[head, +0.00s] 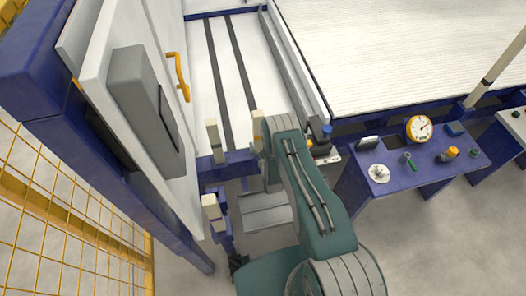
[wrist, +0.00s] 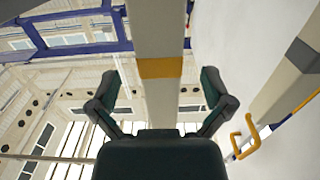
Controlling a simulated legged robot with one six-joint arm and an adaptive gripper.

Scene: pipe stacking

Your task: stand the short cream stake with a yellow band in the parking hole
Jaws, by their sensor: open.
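The cream stake with a yellow band (wrist: 160,68) runs down the middle of the wrist view. Its lower part in that picture is hidden by the gripper body. My gripper (wrist: 160,88) is open, with one dark green finger on each side of the stake; no finger visibly touches it. In the head view my gripper is hidden or too unclear to make out. Short cream posts show there: one at the left (head: 213,133), one beside my arm (head: 257,124) and one nearer (head: 210,208). I cannot tell which is the banded stake. I cannot make out the parking hole.
A white cabinet door with a yellow handle (head: 179,77) stands at the left, by a yellow mesh fence (head: 60,210). A blue bench (head: 385,187) with a gauge (head: 419,128) and small tools stands at the right. Grey floor (head: 420,240) lies open in front.

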